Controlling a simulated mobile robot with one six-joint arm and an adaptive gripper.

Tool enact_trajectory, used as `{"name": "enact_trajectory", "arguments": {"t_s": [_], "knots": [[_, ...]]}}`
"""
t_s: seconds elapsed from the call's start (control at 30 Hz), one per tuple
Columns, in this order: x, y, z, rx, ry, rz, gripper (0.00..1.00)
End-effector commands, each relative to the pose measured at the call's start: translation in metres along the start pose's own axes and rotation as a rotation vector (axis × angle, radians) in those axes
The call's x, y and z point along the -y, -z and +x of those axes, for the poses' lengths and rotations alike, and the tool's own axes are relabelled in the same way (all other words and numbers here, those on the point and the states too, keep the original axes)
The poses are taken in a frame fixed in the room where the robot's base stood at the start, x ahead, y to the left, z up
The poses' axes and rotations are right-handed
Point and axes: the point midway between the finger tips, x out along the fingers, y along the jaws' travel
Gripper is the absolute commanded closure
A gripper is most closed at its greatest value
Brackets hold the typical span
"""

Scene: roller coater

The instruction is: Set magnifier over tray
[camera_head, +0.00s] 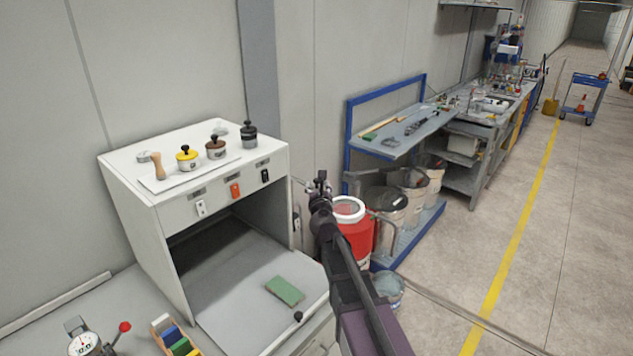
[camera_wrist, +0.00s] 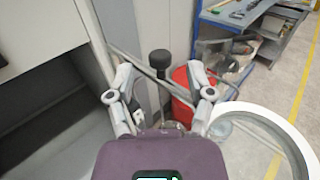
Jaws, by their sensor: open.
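A white ring (camera_wrist: 300,148) with a clear lens, which looks like the magnifier, is large at the right of the wrist view. In the head view a white ring (camera_head: 348,199) shows in front of or above a red bucket. My gripper (camera_head: 321,184) is open beside the white cabinet; a black knob (camera_wrist: 160,60) appears between its fingers (camera_wrist: 160,78) in the wrist view, with no contact discernible. A thin grey rod runs behind the fingers. The grey pull-out surface (camera_head: 225,305), possibly the tray, bears a green plate (camera_head: 285,290).
The white cabinet (camera_head: 175,220) carries several knobbed pieces and a wooden-handled tool on top. A red bucket (camera_head: 358,240) stands right of it. A blue-framed bench (camera_head: 405,135) is behind, with pale buckets below. A dial gauge (camera_head: 82,344) is at lower left. Open floor lies right.

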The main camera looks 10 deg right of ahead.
Motion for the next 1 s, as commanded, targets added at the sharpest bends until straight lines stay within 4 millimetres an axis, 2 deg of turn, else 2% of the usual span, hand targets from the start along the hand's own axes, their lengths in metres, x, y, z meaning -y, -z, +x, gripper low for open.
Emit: {"name": "enact_trajectory", "arguments": {"t_s": [0.03,0.1,0.3,0.7,0.77,0.93,1.0], "knots": [[0.0,0.0,0.01,0.0,0.0,0.0,0.32],[-0.001,0.0,0.018,0.0,0.0,0.0,0.32],[0.0,0.0,0.032,0.0,0.0,0.0,0.32],[-0.001,0.0,0.034,0.0,-0.001,0.0,0.32],[-0.001,0.0,0.034,0.0,-0.001,0.0,0.47],[-0.001,0.0,0.034,0.0,-0.001,0.0,0.97],[-0.001,0.0,0.034,0.0,-0.001,0.0,1.0]]}}
